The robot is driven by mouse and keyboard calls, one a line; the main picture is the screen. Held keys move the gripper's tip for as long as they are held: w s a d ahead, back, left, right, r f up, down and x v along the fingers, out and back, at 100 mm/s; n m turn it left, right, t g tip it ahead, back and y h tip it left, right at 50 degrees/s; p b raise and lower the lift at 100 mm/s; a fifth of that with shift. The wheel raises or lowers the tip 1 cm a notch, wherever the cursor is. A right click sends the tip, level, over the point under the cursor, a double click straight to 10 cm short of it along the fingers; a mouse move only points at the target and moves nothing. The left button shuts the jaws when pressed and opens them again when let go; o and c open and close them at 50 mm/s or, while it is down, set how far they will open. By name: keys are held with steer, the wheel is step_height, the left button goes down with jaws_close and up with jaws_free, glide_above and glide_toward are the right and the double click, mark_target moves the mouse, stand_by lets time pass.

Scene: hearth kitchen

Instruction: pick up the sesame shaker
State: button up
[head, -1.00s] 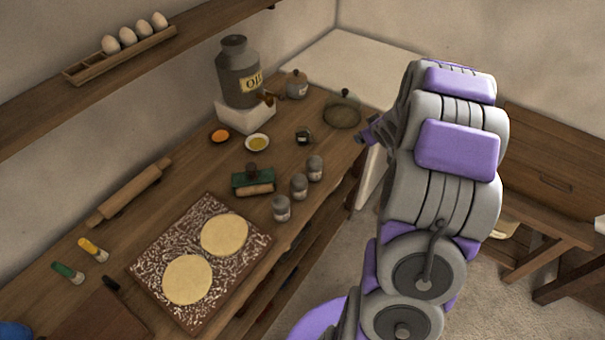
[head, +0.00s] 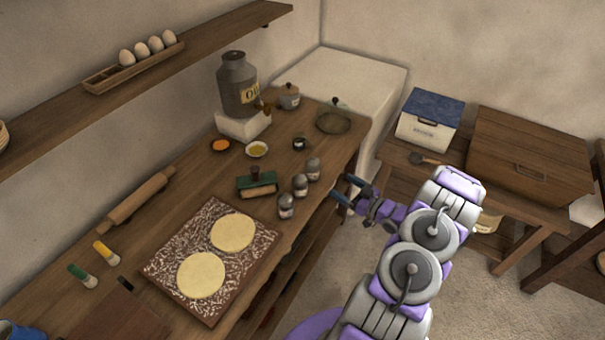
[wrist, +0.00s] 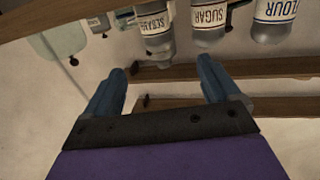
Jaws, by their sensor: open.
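Three grey shakers stand in a row along the counter's right edge. In the wrist view, which shows them upside down, the sesame shaker (wrist: 155,32) is the left one of three, beside the sugar shaker (wrist: 208,20) and the flour shaker (wrist: 273,20). In the head view the sesame shaker (head: 313,169) appears to be the farthest of the row. My gripper (head: 345,188) is open and empty just right of the row, off the counter's edge, fingers pointing toward it. In the wrist view its blue fingers (wrist: 163,82) are apart, with the sesame shaker beyond the gap, not between them.
The sugar shaker (head: 300,185) and flour shaker (head: 285,206) stand close by. A green-and-wood tool (head: 257,186) lies left of them. Open floor lies right of the counter.

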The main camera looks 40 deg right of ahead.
steer(key=b, duration=0.1)
glide_toward(318, 171)
steer(key=w, duration=0.5)
steer(key=w+a+b, duration=0.1)
steer(key=w, duration=0.1)
steer(key=w+a, duration=0.1)
steer(key=shift+w+a+r, duration=0.1)
steer(key=shift+w+a, duration=0.15)
steer(key=shift+w, duration=0.15)
steer(key=shift+w+d+b, duration=0.25)
steer(key=shift+w+b, duration=0.05)
steer(key=shift+w, duration=0.2)
steer(key=w, duration=0.2)
steer(key=w+b, duration=0.1)
steer(key=w, duration=0.1)
steer(key=shift+w+f, duration=0.1)
steer(key=shift+f, duration=0.3)
steer(key=shift+w+a+r, duration=0.15)
steer(key=shift+a+r, duration=0.05)
steer(key=shift+a, duration=0.3)
steer(key=shift+d+f, duration=0.15)
steer(key=shift+d, duration=0.25)
steer(key=c, duration=0.5)
steer(key=shift+a, duration=0.25)
steer(key=c, duration=0.6)
